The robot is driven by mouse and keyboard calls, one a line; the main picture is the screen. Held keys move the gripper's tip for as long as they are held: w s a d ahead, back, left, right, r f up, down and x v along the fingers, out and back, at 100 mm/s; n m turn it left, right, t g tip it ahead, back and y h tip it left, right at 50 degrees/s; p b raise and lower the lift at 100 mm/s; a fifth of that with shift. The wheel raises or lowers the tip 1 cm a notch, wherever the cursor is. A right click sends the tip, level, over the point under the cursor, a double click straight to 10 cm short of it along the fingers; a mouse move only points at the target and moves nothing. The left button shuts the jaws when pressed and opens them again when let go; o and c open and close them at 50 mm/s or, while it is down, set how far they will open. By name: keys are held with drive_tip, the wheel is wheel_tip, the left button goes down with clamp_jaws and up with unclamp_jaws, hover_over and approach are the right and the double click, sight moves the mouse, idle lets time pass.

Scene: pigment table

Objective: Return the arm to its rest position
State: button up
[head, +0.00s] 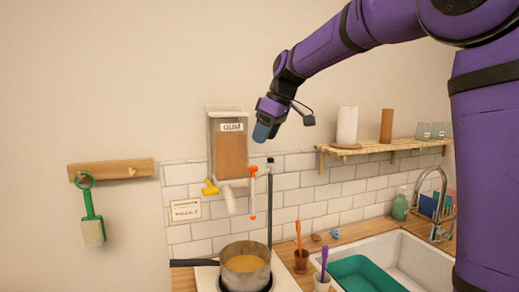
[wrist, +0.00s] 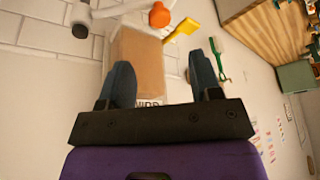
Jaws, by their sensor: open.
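My gripper (head: 264,128) hangs at the end of my purple arm in the head view, in the air to the right of the gum dispenser (head: 230,152) on the wall. In the wrist view my gripper's two blue fingers (wrist: 160,85) stand apart with nothing held between them. The dispenser's brown container (wrist: 137,62) shows beyond and between the fingers there. Its label is partly hidden behind the gripper's black bar.
Below the dispenser a pot (head: 246,266) of yellowish liquid stands at the counter. A shelf (head: 385,147) with rolls and glasses is on the right, above a sink (head: 415,262). A green brush or scoop (head: 91,220) hangs on the left. The upper left wall is clear.

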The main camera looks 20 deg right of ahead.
drive_tip(key=shift+v, duration=0.9)
drive_tip(key=s+d+f+m+h, duration=0.1)
drive_tip(key=s+f+m, duration=0.2)
drive_tip(key=s, duration=0.8)
drive_tip(key=s+d+f+m+t+h, duration=0.1)
drive_tip(key=s+f+m, duration=0.2)
drive_tip(key=s, duration=0.8)
drive_tip(key=s+d+f+m+t+h, duration=0.1)
drive_tip(key=s+f+m, duration=0.2)
drive_tip(key=s, duration=0.9)
wheel_tip(320, 180, down, 3)
drive_tip(key=shift+d+r, duration=0.1)
drive_tip(key=shift+d, duration=0.15)
